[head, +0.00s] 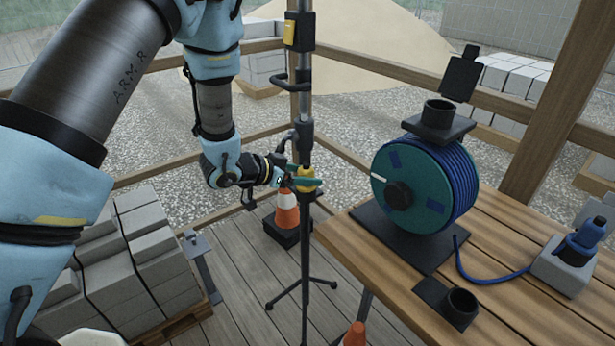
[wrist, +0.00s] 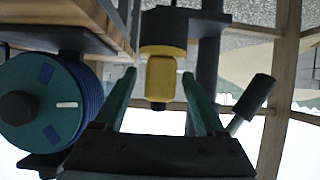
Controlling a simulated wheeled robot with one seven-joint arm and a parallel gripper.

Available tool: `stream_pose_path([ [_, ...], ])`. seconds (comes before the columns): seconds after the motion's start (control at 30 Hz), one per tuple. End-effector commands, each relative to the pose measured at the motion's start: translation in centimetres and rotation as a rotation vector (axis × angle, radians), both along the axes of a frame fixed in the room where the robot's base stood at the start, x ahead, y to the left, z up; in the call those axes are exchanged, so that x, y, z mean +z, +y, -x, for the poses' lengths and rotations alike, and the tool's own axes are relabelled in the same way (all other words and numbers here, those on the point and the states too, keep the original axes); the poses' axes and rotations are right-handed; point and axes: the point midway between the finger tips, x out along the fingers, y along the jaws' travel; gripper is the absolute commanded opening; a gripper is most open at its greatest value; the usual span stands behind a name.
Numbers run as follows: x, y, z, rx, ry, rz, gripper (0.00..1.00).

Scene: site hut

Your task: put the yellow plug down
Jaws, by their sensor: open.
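The yellow plug (wrist: 161,80) is between the two green fingers of my gripper (wrist: 159,88) in the wrist view. I see a gap between the plug and each finger, so my gripper is open around it. The wrist picture is upside down; the plug's other end meets a dark round holder (wrist: 163,35) by the pole. In the head view the plug (head: 305,183) is a small yellow patch at my gripper (head: 306,176), partly hidden by the fingers. The black tripod stand (head: 305,240) carries the pole there.
A green cable reel (head: 395,170) with blue cable stands on the wooden table (head: 510,250). A black cup (head: 462,303) is at the table's front; another (head: 438,112) tops the reel. A blue plug (head: 585,235) sits in a grey block. Traffic cones and stacked blocks flank the stand.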

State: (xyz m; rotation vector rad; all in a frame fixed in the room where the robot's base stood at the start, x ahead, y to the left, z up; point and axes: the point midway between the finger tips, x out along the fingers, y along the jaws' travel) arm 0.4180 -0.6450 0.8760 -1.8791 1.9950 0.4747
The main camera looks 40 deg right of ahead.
Motion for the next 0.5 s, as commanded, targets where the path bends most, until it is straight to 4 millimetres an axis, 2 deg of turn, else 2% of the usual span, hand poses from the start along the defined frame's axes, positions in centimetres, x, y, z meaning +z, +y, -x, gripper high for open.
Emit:
stream_pose_path([
  [0.3,3.1,6.1,-0.5,0.005,-0.001,0.002,0.72],
  [0.5,4.5,8.6,-0.6,0.004,-0.001,0.001,0.72],
])
